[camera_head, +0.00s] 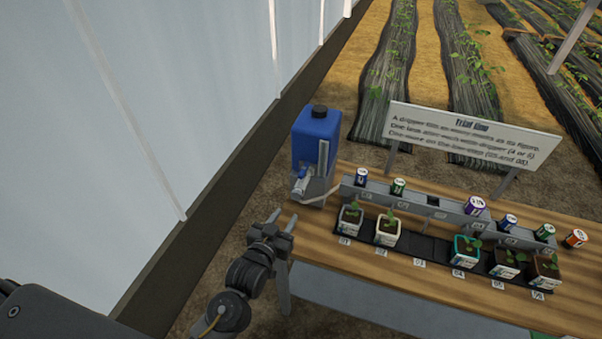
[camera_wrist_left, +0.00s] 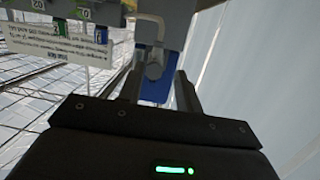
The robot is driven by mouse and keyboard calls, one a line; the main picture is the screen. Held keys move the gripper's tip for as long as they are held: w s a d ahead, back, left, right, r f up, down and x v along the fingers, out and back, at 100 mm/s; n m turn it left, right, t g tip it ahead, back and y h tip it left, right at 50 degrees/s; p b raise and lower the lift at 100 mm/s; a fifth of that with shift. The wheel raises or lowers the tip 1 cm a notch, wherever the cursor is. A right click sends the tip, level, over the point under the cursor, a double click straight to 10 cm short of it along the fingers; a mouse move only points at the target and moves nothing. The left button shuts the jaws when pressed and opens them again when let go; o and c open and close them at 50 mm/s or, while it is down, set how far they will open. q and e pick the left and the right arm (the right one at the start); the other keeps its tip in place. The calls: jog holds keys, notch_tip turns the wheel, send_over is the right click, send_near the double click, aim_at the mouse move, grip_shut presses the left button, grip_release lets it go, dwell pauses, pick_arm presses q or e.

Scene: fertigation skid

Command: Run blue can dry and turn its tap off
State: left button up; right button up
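The blue can (camera_head: 316,138) with a black cap stands upright at the left end of the wooden bench. Its tap (camera_head: 302,182), pale with a blue part, is low on its front, and a pale tube runs from it toward the drippers. My left gripper (camera_head: 284,217) is open and empty, below and left of the tap, apart from it. In the left wrist view a bit of blue (camera_wrist_left: 156,91), likely the can, shows between my two open fingers (camera_wrist_left: 157,92). I cannot tell the tap's setting or the can's level. My right gripper is out of view.
A grey rail (camera_head: 425,203) with coloured numbered drippers runs along the bench (camera_head: 375,262). Several potted seedlings stand in a black tray in front of it. A sign (camera_head: 470,135) stands behind. A pale wall (camera_head: 130,120) rises on the left.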

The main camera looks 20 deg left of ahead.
pick_arm(q)
jog(key=t, duration=0.2)
send_near(300, 176)
jog(key=w+p, duration=0.1)
jog(key=w, duration=0.2)
jog(key=w+p, duration=0.1)
jog(key=w, duration=0.2)
jog(key=w+p, duration=0.1)
jog(key=w, duration=0.3)
jog(key=shift+d, duration=0.4)
jog(key=shift+w+f, duration=0.1)
jog(key=shift+w, duration=0.35)
grip_shut()
